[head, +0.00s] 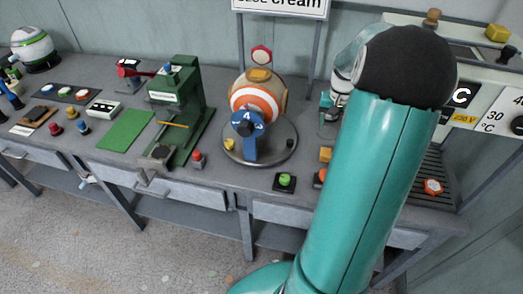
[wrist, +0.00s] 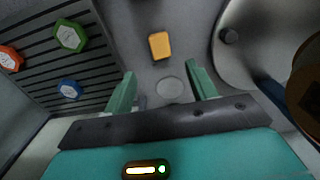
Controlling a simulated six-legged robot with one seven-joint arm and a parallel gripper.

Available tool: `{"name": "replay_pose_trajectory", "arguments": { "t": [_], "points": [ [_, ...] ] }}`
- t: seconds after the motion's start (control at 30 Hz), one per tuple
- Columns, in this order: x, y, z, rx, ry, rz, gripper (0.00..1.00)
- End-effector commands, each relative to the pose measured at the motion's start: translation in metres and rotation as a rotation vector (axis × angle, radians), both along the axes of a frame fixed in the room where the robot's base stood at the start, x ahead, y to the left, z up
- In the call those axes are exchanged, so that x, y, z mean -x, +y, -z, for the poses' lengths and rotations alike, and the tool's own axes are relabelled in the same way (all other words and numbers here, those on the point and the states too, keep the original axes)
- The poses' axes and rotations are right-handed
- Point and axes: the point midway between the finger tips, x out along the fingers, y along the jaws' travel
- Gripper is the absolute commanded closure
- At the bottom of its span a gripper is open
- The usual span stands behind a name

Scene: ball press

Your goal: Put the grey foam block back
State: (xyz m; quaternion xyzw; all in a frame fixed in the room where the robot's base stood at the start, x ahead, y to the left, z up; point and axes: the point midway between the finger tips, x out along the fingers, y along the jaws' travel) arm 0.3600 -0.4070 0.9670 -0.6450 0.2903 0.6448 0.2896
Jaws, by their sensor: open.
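My gripper (wrist: 160,75) is open, its two teal fingers apart above the grey bench top, in the wrist view. A pale grey round patch (wrist: 170,90) shows on the bench between the fingers; I cannot tell whether it is a mark or a flat object. I cannot make out a grey foam block for certain in either view. An orange-yellow block (wrist: 159,46) lies on the bench beyond the fingertips, and it also shows beside my arm in the head view (head: 326,154). My teal arm hides much of the bench's right part in the head view.
A striped ball (head: 258,100) sits on a round metal plate (head: 230,151). Left of it stands a green press (head: 190,100). A slatted tray (wrist: 50,50) holds green, orange and blue hexagonal pieces. A green button (head: 285,180) is near the bench's front edge.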

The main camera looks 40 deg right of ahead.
Motion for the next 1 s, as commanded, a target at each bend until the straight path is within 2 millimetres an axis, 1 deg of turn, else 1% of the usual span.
{"name": "replay_pose_trajectory", "arguments": {
  "t": [0.07, 0.17, 0.27, 0.3, 0.37, 0.4, 0.47, 0.5, 0.57, 0.6, 0.67, 0.7, 0.77, 0.8, 0.9, 1.0],
  "points": [
    [-0.007, 0.012, -0.010, 0.015, -0.005, -0.025, 0.43],
    [-0.020, 0.045, -0.031, 0.048, -0.018, -0.087, 0.43],
    [-0.032, 0.093, -0.059, 0.092, -0.042, -0.173, 0.43],
    [-0.035, 0.114, -0.070, 0.110, -0.055, -0.210, 0.43],
    [-0.037, 0.145, -0.085, 0.135, -0.077, -0.264, 0.43],
    [-0.037, 0.166, -0.094, 0.150, -0.091, -0.300, 0.43],
    [-0.034, 0.196, -0.106, 0.170, -0.117, -0.353, 0.43],
    [-0.031, 0.215, -0.113, 0.182, -0.135, -0.388, 0.43],
    [-0.025, 0.244, -0.122, 0.197, -0.166, -0.440, 0.43],
    [-0.019, 0.261, -0.128, 0.206, -0.188, -0.473, 0.43],
    [-0.010, 0.287, -0.135, 0.217, -0.223, -0.525, 0.43],
    [-0.002, 0.304, -0.139, 0.223, -0.247, -0.559, 0.43],
    [0.010, 0.326, -0.143, 0.227, -0.283, -0.609, 0.43],
    [0.019, 0.341, -0.145, 0.229, -0.309, -0.643, 0.43],
    [0.041, 0.372, -0.146, 0.226, -0.373, -0.721, 0.43],
    [0.059, 0.393, -0.145, 0.217, -0.423, -0.782, 0.43]
  ]
}}
